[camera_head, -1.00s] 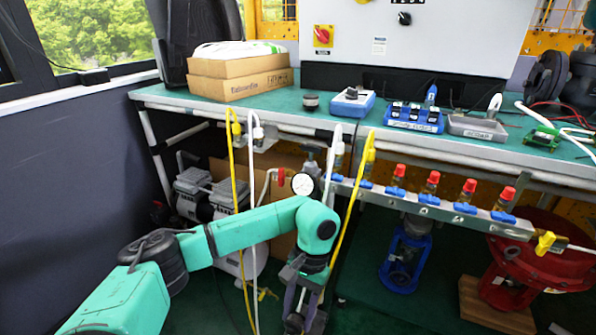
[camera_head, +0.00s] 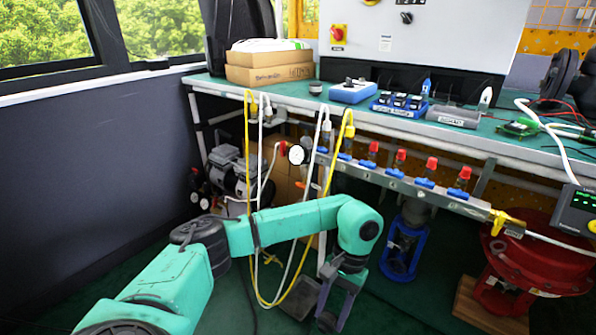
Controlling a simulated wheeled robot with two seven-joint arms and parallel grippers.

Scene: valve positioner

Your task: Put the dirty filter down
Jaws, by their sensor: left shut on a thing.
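My left gripper (camera_head: 328,316) hangs low in the lower middle of the head view, in front of the bench and below its top, pointing down. Its fingers are closed around a small dark, rounded piece (camera_head: 327,322) at the bottom of the picture. This looks like the dirty filter, but it is dark and partly covered by the fingers, so its details are unclear. My right gripper is out of view. A small dark round piece (camera_head: 315,88) stands on the green bench top (camera_head: 285,97); I cannot tell what it is.
A dark grey flat thing (camera_head: 300,298) lies left of the gripper. A rail with red-capped valves (camera_head: 400,160), a blue stand (camera_head: 404,245) and a red valve body (camera_head: 535,255) are to the right.

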